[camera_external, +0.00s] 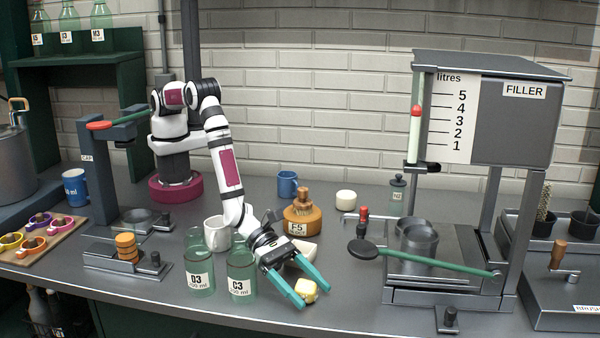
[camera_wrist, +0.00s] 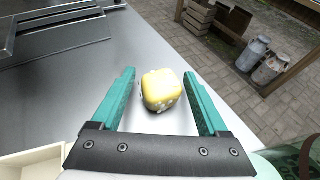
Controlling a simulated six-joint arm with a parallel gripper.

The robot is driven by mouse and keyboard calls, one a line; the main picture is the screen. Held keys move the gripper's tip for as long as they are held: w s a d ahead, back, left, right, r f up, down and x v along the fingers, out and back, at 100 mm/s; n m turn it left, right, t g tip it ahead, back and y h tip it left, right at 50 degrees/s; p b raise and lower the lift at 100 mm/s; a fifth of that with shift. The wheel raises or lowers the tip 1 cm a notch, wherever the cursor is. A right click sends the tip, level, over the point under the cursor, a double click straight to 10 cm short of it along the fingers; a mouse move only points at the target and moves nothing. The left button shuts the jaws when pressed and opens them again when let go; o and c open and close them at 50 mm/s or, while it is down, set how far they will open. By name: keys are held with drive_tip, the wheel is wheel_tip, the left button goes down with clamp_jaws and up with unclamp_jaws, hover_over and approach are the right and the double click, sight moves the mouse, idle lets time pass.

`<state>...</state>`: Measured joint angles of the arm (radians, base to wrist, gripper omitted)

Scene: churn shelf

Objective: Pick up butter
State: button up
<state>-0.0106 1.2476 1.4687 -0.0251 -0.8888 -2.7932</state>
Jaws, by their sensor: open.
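The butter (camera_external: 307,290) is a small pale yellow block with whitish patches, lying on the grey worktop near its front edge. My gripper (camera_external: 308,292) has teal fingers and is open, reaching down at the butter. I cannot tell the exact height of the fingertips above the worktop.
Green glass jars C3 (camera_external: 241,272) and D3 (camera_external: 199,265) stand left of my gripper. The filler stand (camera_external: 445,297) is at right. The worktop's front edge is close.

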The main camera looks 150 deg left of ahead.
drive_tip(key=shift+r, duration=0.15)
drive_tip(key=c, duration=1.2)
